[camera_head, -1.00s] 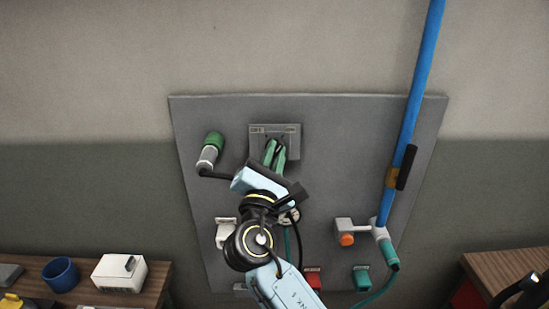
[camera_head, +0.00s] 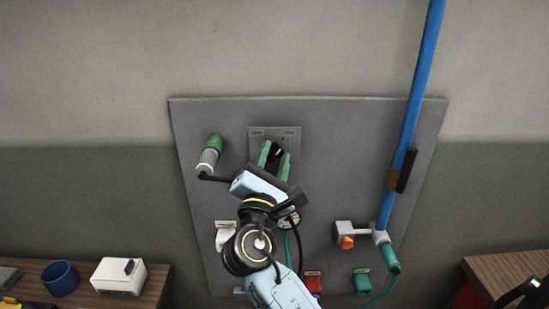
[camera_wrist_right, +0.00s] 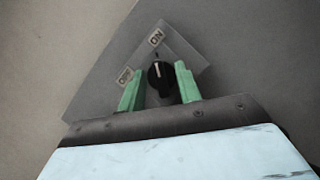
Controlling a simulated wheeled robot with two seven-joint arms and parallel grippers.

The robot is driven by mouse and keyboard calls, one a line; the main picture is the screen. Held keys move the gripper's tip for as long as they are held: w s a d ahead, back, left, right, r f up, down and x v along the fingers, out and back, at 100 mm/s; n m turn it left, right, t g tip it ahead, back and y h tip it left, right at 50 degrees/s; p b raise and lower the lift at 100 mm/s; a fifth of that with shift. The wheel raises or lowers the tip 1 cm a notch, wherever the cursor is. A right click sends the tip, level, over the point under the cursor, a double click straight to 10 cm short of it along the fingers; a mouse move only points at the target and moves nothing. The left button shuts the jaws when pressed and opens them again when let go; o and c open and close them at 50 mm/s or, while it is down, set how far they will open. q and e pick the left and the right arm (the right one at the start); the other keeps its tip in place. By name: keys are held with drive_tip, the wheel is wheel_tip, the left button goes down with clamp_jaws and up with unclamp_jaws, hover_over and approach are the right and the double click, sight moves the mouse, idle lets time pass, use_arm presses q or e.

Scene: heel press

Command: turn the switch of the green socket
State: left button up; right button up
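A black rotary knob (camera_wrist_right: 160,80) sits on a grey plate (camera_wrist_right: 188,50) marked OFF and ON in the right wrist view. Its white mark points up that picture, roughly towards ON. In the head view the plate (camera_head: 286,133) is at the panel's upper middle. My right gripper (camera_head: 275,160) is in front of it; its two green fingers (camera_wrist_right: 159,86) are apart, one on each side of the knob. I cannot tell whether they touch it. A teal-green socket (camera_head: 362,282) is at the panel's lower right. My left gripper is not in view.
The grey panel (camera_head: 340,130) carries a green-capped connector (camera_head: 210,152), an orange knob (camera_head: 346,242) and a red socket (camera_head: 312,282). A blue pole (camera_head: 415,105) crosses its right side. A blue mug (camera_head: 60,278) and white box (camera_head: 119,276) stand at lower left.

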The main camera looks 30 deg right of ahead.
drive_tip(key=b+v, duration=0.3)
drive_tip(key=v, duration=1)
drive_tip(key=shift+b, duration=0.4)
drive_tip(key=shift+f, duration=0.15)
